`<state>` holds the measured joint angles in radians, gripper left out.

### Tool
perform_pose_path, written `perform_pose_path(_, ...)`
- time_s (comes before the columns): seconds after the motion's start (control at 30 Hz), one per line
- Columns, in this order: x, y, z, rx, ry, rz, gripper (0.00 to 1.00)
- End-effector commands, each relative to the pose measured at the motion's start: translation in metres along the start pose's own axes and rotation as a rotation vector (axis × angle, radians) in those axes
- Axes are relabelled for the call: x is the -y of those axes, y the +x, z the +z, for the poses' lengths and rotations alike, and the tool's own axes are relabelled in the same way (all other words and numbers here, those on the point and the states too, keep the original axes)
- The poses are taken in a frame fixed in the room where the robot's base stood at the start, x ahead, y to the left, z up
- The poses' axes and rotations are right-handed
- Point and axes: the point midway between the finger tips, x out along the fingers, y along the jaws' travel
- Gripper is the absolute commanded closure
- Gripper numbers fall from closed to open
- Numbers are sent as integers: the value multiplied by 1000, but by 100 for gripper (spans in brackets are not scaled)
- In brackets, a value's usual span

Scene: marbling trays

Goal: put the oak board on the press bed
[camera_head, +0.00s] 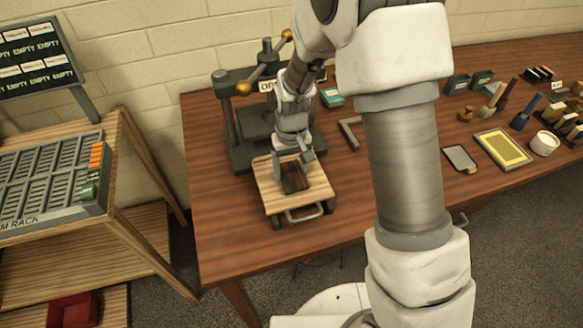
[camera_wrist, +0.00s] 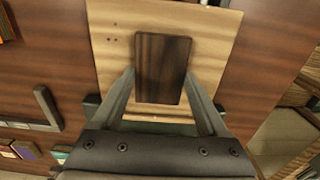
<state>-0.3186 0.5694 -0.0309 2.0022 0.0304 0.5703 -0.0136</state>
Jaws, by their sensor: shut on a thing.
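The oak board, a small dark brown wooden rectangle (camera_head: 295,180), is between the fingers of my gripper (camera_head: 293,164). In the wrist view the board (camera_wrist: 163,55) sits lengthwise between the two fingers (camera_wrist: 161,85), which are shut on its sides. The press bed is a pale wooden plate (camera_head: 312,206) with a metal handle at its front, drawn out in front of the green press (camera_head: 245,152). It also shows under the board in the wrist view (camera_wrist: 110,58). The board is over the middle of the bed. I cannot tell whether it touches the bed.
A metal square (camera_head: 349,133) lies to the right of the press. Farther right are a yellow framed tray (camera_head: 503,149), a white pot (camera_head: 544,144) and brushes. A slotted rack (camera_head: 55,180) stands to the left. The table between the bed and my arm is clear.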

Motion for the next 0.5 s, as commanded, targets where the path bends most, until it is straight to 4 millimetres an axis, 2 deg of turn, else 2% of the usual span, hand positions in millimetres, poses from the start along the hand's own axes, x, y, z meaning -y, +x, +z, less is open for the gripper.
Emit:
perform_pose_path(0.17, 0, 5, 0, 0, 0, 0, 88)
perform_pose_path(0.2, 0, 3, 0, 0, 0, 0, 18)
perform_pose_path(0.3, 0, 3, 0, 0, 0, 0, 0)
perform_pose_path(0.5, 0, 3, 0, 0, 0, 0, 0)
